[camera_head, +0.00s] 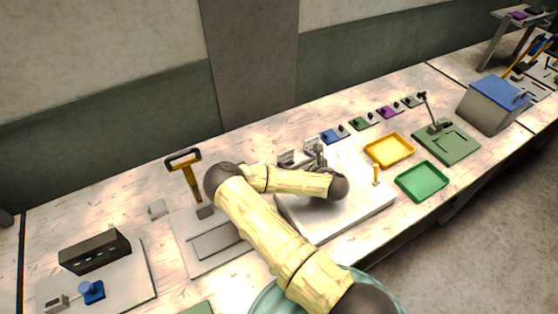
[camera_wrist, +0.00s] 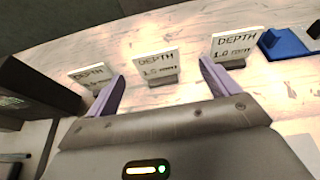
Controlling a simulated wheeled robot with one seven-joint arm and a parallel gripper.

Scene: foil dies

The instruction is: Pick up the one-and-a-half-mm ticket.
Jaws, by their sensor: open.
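Three white tickets in dark stands show in the wrist view. The left ticket (camera_wrist: 90,75) reads DEPTH, its number too blurred to read. The middle ticket (camera_wrist: 154,66) reads DEPTH with a mm figure I cannot read surely. The right ticket (camera_wrist: 236,46) seems to read 1.0 mm. My gripper (camera_wrist: 160,72) is open, with its two purple fingers apart and nothing visibly held. The middle ticket appears between the fingers, beyond their tips. In the head view my arm and gripper partly cover the tickets, so I cannot read them there.
A yellow tray (camera_head: 408,157) and a green tray (camera_head: 441,187) lie right of my arm. Blue (camera_head: 332,137), green (camera_head: 362,124) and purple (camera_head: 389,112) pieces line the back. A yellow-handled tool (camera_head: 190,182) stands left. A dark block (camera_wrist: 40,82) stands left of the tickets.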

